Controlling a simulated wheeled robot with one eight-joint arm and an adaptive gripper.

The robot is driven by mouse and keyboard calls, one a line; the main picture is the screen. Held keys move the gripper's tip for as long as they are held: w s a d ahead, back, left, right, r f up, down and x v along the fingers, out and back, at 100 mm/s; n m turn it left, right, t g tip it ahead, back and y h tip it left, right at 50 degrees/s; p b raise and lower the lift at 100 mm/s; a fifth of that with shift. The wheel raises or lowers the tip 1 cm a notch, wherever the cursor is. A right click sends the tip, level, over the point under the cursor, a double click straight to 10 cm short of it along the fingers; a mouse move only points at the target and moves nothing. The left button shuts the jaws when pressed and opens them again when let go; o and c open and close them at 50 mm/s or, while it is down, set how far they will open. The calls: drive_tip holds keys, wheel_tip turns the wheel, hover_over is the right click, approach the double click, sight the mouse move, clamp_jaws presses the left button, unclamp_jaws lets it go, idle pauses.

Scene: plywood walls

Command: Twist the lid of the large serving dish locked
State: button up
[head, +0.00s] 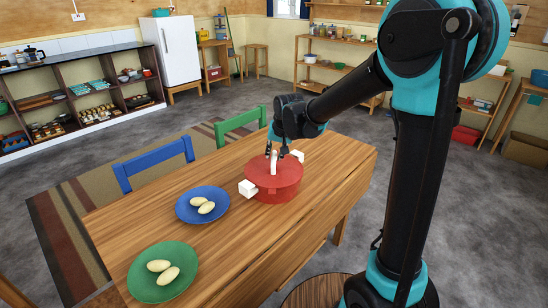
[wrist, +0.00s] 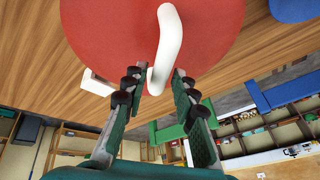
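The large serving dish (head: 278,192) is a round red pot on the wooden table, with white handles (head: 247,188) on its sides. Its red lid (head: 287,171) sits on top and carries an upright curved white handle (head: 274,163). The lid (wrist: 110,30) and its handle (wrist: 170,35) fill the upper part of the wrist view. My gripper (head: 275,152) is over the lid. In the wrist view, my gripper's fingers (wrist: 160,73) are apart, one on each side of the white handle's near end, with gaps visible. Whether the lid is locked cannot be told.
A blue plate (head: 187,213) and a green plate (head: 150,285), each with pale oval food, are on the table left of the dish. A blue chair (head: 150,163) and a green chair (head: 240,122) stand at the table's far side. The table's right end (head: 345,160) is clear.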

drive_tip(key=shift+x, duration=1.05)
drive_tip(key=shift+c, duration=0.3)
clamp_jaws()
drive_tip(key=shift+d+m+h, duration=0.15)
drive_tip(key=shift+m+h, duration=0.35)
drive_tip(key=shift+m, duration=0.9)
drive_tip(key=shift+m+t+h, duration=0.3)
drive_tip(key=shift+m, duration=0.4)
drive_tip(key=shift+d+m+h, duration=0.15)
drive_tip(key=shift+m+h, duration=0.15)
drive_tip(key=shift+m, duration=0.4)
